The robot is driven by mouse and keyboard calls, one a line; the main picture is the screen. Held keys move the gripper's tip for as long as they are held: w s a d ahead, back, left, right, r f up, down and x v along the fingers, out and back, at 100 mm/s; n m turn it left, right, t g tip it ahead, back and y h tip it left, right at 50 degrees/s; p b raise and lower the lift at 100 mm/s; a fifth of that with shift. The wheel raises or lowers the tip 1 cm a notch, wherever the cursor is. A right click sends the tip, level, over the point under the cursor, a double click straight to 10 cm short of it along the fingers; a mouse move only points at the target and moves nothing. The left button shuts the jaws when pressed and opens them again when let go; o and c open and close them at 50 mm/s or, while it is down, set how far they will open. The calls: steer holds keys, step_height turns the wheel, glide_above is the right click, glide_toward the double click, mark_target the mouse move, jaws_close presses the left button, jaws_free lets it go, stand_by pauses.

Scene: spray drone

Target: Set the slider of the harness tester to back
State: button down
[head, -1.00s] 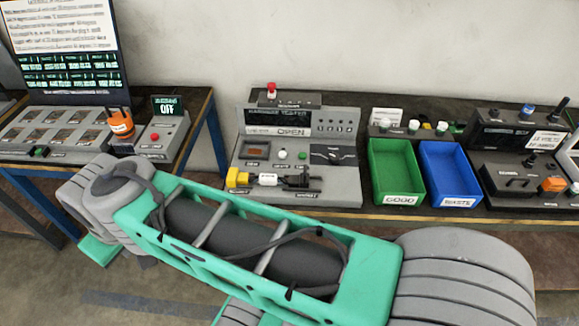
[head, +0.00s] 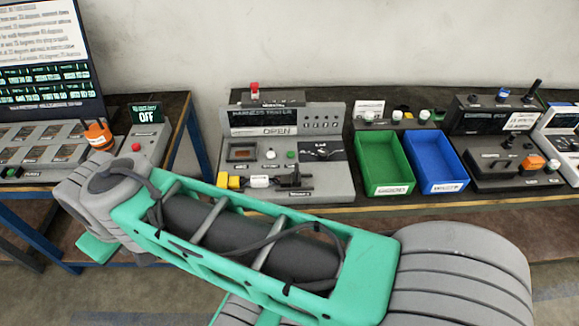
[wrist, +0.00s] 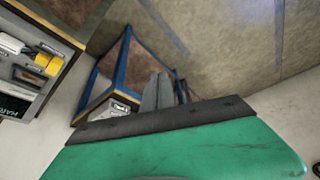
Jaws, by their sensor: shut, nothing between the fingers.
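The harness tester (head: 335,183) is a grey console on the bench, left of the green bin, with a display reading OPEN. A black plate on its right half carries a small control (head: 322,152) that looks like the slider; its setting is too small to read. A yellow and white connector with a black plug (head: 258,181) lies along its front. Part of the tester also shows at the left edge of the wrist view (wrist: 20,75). My gripper (wrist: 158,90) is shut and empty in the wrist view, pointing toward the floor and a blue-framed bench, away from the tester.
A green bin (head: 384,163) and a blue bin (head: 438,165) stand right of the tester, with more consoles beyond. Another bench at left holds a device reading OFF (head: 146,117) and an orange item (head: 98,136). A gap separates the benches. My arm crosses in front.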

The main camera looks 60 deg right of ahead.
steer(key=w+d+f+m+g+h+b, duration=0.1)
steer(key=d+f+m+h+b, duration=0.15)
steer(key=d, duration=0.55)
steer(key=w+d+f+m+g+h+b, duration=0.1)
steer(key=d+f+m+h+b, duration=0.15)
steer(key=d, duration=0.55)
steer(key=s+d+f+m+g+h+b, duration=0.1)
steer(key=s+d+m+g+b, duration=0.1)
steer(key=d, duration=0.7)
steer(key=s+d+f+m+g+h+b, duration=0.1)
steer(key=s+d+m+g+b, duration=0.1)
steer(key=s+d+m, duration=0.5)
steer(key=shift+s+d+f+g+b, duration=0.15)
steer(key=shift+s+d+g+b, duration=0.35)
steer(key=shift+d+g, duration=0.6)
steer(key=shift+s+d, duration=0.1)
steer(key=shift+d, duration=0.1)
glide_toward(286, 181)
steer(key=d, duration=0.1)
steer(key=d+f, duration=0.1)
steer(key=d, duration=0.1)
steer(key=shift+w+d+f, duration=0.1)
steer(key=shift+w+f, duration=0.05)
steer(key=shift+w, duration=0.2)
steer(key=s+d, duration=0.1)
steer(key=s+d+p, duration=0.1)
steer(key=s, duration=0.1)
steer(key=shift+s+d, duration=0.2)
steer(key=shift+s, duration=0.1)
